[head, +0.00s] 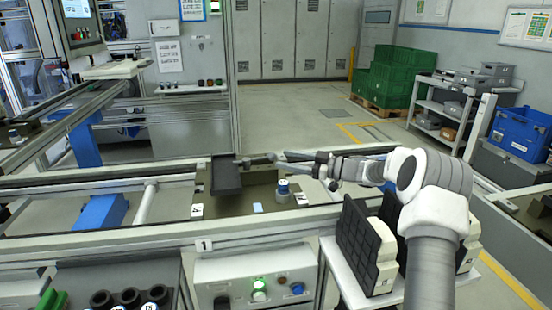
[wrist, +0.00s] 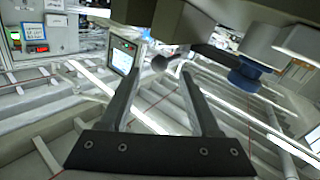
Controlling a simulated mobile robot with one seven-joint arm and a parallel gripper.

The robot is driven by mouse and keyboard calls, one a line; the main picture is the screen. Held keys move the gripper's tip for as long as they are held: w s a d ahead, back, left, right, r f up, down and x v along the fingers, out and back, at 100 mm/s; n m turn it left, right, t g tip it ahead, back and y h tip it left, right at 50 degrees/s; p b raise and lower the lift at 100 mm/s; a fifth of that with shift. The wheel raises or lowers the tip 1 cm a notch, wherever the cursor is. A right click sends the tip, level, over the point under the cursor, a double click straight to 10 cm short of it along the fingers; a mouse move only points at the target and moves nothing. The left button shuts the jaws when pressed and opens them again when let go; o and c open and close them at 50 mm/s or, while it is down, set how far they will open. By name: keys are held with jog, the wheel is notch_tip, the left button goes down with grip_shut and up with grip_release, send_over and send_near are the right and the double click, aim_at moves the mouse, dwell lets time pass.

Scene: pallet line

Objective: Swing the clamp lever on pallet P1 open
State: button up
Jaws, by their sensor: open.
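The pallet (head: 262,206), a flat brown-grey plate with white labels, sits on the conveyor in the head view. It carries an upright dark block (head: 227,176) and a blue-capped cylinder (head: 282,188). A thin dark bar, apparently the clamp lever (head: 246,161), shows beside the block's top. My gripper (head: 279,158) reaches in from the right at that height. In the wrist view my gripper (wrist: 163,66) has its two fingers apart. A small dark round knob (wrist: 159,62) appears between the fingertips. Contact cannot be told. The blue cap (wrist: 249,70) shows right of the fingers.
The conveyor's front rail (head: 150,240) runs across the view. A control box with a lit green button (head: 259,290) stands before it. Dark-faced parts (head: 362,245) stand on a white stand under my arm. Green crates (head: 395,75) and a shelf (head: 450,105) are farther back.

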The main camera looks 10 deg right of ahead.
jog(key=shift+x, duration=2.1)
grip_shut()
jog(key=shift+r, duration=0.1)
